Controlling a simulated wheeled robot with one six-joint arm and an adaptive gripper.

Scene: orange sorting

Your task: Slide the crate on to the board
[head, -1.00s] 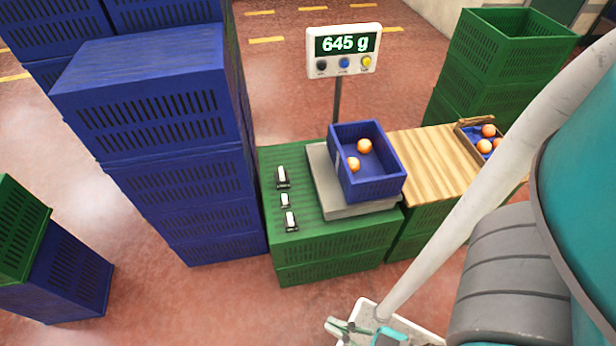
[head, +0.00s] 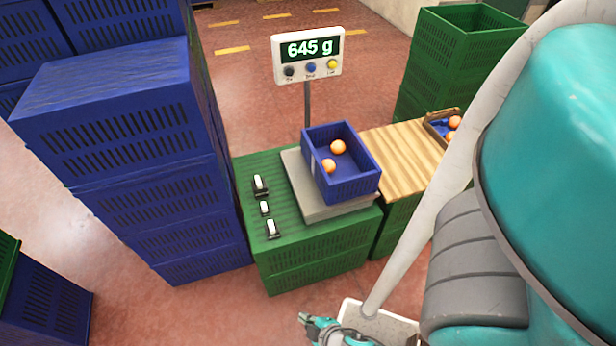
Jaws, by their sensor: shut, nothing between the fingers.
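A small blue crate (head: 350,188) with two oranges (head: 338,147) in it sits on the grey scale plate (head: 299,180), close to its right edge. The wooden board (head: 398,160) lies just right of the scale, behind and beside the crate. The scale display (head: 308,55) reads 645 g. My gripper (head: 306,320) is at the bottom of the head view, in front of the green stand and well apart from the crate. Its fingers look closed and hold nothing; part of it is cut off by the frame's lower edge.
Tall blue crates (head: 110,130) rise at left, green crates (head: 450,55) behind.

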